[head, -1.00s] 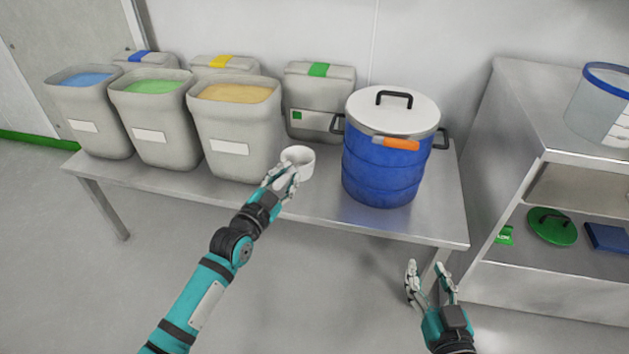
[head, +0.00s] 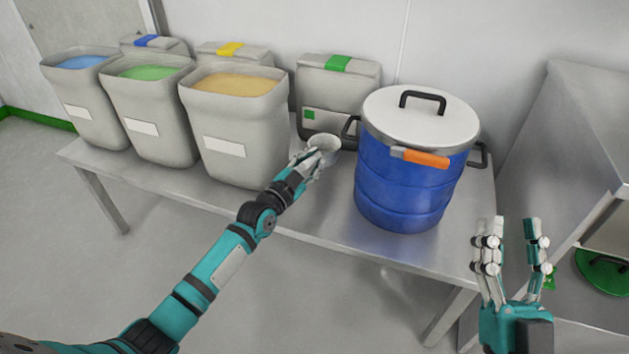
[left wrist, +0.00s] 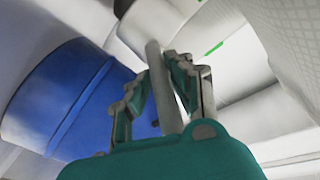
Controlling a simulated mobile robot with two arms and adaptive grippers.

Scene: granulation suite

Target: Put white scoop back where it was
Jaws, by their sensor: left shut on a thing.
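The white scoop (head: 323,143) shows in the head view between the bin of yellow powder and the blue drum, over the table's middle. My left gripper (head: 310,160) is shut on it. In the left wrist view the fingers (left wrist: 165,85) close around the scoop's pale handle (left wrist: 160,75); whether the scoop touches the table is hard to tell. My right gripper (head: 512,240) is open and empty, fingers up, in front of the table's right end.
Open bins hold blue (head: 80,62), green (head: 148,72) and yellow powder (head: 236,84). The lidded blue drum (head: 405,185) is right of the scoop. A steel shelf unit (head: 590,120) stands at right. The table's front strip is bare.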

